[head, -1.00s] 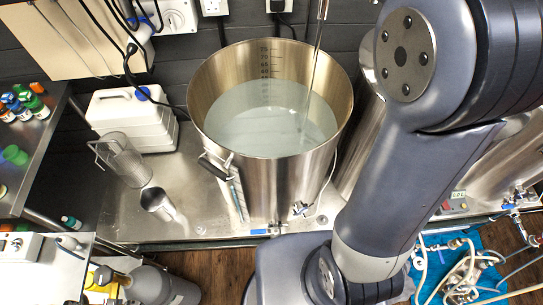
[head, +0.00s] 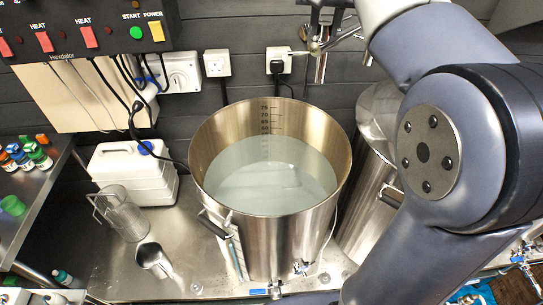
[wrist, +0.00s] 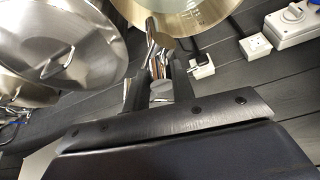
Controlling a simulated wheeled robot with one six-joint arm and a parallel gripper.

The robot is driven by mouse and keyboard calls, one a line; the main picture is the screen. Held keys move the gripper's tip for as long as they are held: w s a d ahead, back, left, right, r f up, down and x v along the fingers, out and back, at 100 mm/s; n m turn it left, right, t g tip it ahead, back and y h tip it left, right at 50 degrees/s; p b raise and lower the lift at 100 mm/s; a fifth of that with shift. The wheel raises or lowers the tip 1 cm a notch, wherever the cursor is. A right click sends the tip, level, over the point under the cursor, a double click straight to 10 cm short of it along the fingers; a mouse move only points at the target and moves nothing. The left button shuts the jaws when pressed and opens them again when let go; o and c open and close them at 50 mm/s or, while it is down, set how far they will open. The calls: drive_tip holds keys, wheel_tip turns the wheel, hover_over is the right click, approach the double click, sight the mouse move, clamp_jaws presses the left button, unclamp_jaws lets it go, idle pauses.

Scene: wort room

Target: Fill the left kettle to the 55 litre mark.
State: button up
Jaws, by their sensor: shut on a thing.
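The left kettle (head: 285,235) is a large open steel pot with litre marks inside its back wall. Pale water (head: 270,175) stands in it, its edge just under the lowest clearly readable mark, about 60. No stream shows falling into it. A chrome tap (head: 314,47) hangs above the kettle's back rim. My gripper (wrist: 160,78) is shut on a chrome part of the tap in the wrist view. Its dark fingers stand either side of it; the exact part held is hard to tell. The kettle's marked inner wall (wrist: 185,12) shows at the top of the wrist view.
A lidded right kettle (wrist: 70,50) stands close beside it, partly behind my arm in the head view. A white canister (head: 132,175), a clear jug (head: 122,215) and a steel cup (head: 152,256) are at left. A switch panel (head: 90,28) hangs above.

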drive_tip(key=o, duration=1.1)
drive_tip(key=v, duration=1)
drive_tip(key=shift+s+a+r, duration=0.1)
drive_tip(key=shift+s+r, duration=0.05)
drive_tip(key=shift+r, duration=0.25)
drive_tip(key=shift+f, duration=0.1)
drive_tip(key=x, duration=1.1)
drive_tip(key=shift+a+m+h, duration=0.1)
drive_tip(key=shift+m+h, duration=0.4)
drive_tip(key=shift+m, duration=0.7)
